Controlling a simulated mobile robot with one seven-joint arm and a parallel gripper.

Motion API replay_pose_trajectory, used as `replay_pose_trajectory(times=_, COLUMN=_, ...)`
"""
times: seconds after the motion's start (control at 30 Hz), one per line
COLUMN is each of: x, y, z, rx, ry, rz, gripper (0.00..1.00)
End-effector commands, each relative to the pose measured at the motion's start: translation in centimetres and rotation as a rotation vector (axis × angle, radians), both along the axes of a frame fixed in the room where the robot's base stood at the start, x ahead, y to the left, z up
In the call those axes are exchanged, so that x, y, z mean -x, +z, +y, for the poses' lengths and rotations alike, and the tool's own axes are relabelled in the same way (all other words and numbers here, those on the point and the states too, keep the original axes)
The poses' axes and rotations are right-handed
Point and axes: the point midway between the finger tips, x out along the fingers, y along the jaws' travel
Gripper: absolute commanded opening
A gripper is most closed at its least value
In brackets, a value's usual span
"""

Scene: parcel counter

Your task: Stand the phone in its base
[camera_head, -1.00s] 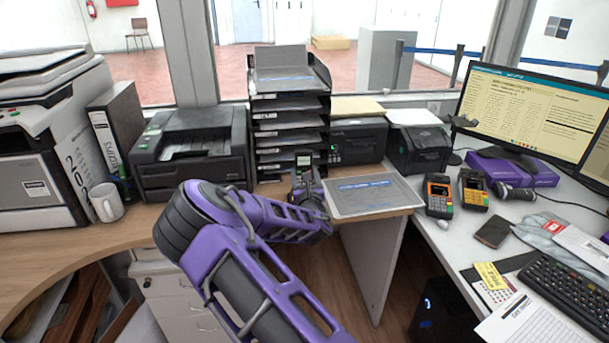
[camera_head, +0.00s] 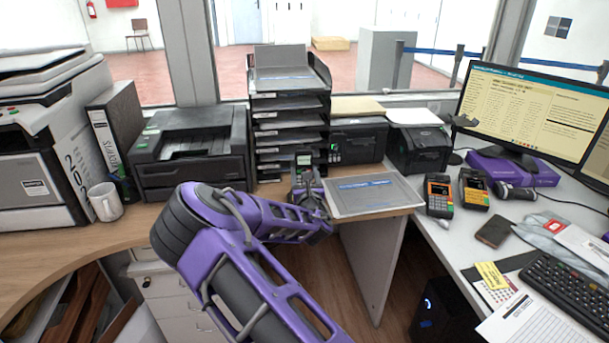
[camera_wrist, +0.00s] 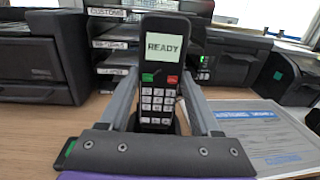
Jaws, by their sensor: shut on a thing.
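The phone (camera_wrist: 160,75) is a black handset with a lit screen reading "READY", a green and a red key and white number keys. It stands about upright between the fingers of my gripper (camera_wrist: 160,108), which is shut on it. In the head view the phone (camera_head: 303,159) shows small in front of the letter-tray stack, at the end of my purple arm. A dark shape at the phone's lower end in the wrist view may be its base (camera_wrist: 179,126). The gripper hides most of it, so I cannot tell whether the phone is seated.
A stack of letter trays (camera_head: 289,105) stands behind the phone, with a printer (camera_head: 193,150) to its left and a black device (camera_head: 357,140) to its right. A grey clear-covered document pad (camera_head: 372,195) lies close on the right.

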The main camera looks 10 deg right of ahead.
Motion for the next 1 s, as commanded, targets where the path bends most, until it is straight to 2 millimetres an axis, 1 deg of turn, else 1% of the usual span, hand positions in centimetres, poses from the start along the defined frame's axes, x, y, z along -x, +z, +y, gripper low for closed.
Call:
replay_pose_trajectory(times=0.27, x=0.0, y=0.0, z=0.0, rx=0.0, ry=0.0, rz=-0.001, gripper=0.0)
replay_pose_trajectory(times=0.7, x=0.0, y=-1.1, z=0.0, rx=0.0, ry=0.0, rz=-0.001, gripper=0.0)
replay_pose_trajectory(times=1.0, x=0.0, y=-1.1, z=0.0, rx=-0.001, ry=0.0, rz=-0.002, gripper=0.0)
